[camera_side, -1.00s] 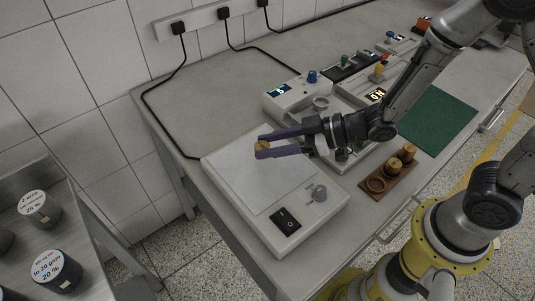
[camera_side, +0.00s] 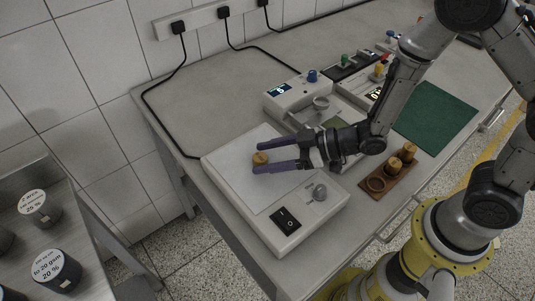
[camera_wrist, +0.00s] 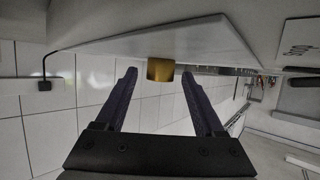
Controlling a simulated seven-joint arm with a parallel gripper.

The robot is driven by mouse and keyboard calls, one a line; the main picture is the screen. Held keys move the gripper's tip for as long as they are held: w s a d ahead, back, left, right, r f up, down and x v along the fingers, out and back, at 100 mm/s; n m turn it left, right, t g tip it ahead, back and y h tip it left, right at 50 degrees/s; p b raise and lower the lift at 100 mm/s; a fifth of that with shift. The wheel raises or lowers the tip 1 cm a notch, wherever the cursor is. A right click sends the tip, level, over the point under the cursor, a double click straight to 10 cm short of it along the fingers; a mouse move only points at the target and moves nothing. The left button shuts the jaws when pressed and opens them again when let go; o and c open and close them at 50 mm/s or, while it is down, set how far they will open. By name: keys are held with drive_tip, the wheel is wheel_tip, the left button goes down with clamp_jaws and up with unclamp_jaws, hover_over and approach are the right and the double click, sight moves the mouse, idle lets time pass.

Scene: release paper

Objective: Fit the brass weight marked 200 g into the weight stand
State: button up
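In the wrist view, the weight (camera_wrist: 160,70) shows between and just beyond the fingertips (camera_wrist: 159,75), with a gap to each finger. The brown weight stand (camera_side: 366,193) lies to the right of the device. It holds two brass weights (camera_side: 402,158) towards its far end, and its near round socket (camera_side: 376,184) is empty.
A white instrument with a blue knob (camera_side: 312,76) stands behind. A green mat (camera_side: 435,118) lies to the right. Bare bench lies at the back left.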

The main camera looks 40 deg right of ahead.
drive_tip(key=shift+r, duration=0.2)
drive_tip(key=v, duration=1.2)
drive_tip(key=w+d+r+m+h, duration=0.2)
drive_tip(key=d+r+m+h, duration=0.3)
drive_tip(key=d+h, duration=0.6)
drive_tip(key=s+d+r+m+g, duration=0.1)
drive_tip(key=s+d+r+m, duration=0.1)
drive_tip(key=s+d+r, duration=0.2)
drive_tip(key=shift+s+r+m, duration=0.3)
drive_tip(key=shift+s+r, duration=0.1)
drive_tip(key=shift+s, duration=0.7)
drive_tip(key=shift+o, duration=0.5)
drive_tip(key=s+a+r+m+g+y, duration=0.1)
drive_tip(key=s+a+g, duration=0.1)
drive_tip(key=s, duration=0.6)
drive_tip(key=shift+s+a+r+g, duration=0.15)
drive_tip(key=shift+a+r+g, duration=0.15)
drive_tip(key=shift+r, duration=0.05)
drive_tip(key=shift+s+a+y, duration=0.15)
drive_tip(key=shift+s+y, duration=0.15)
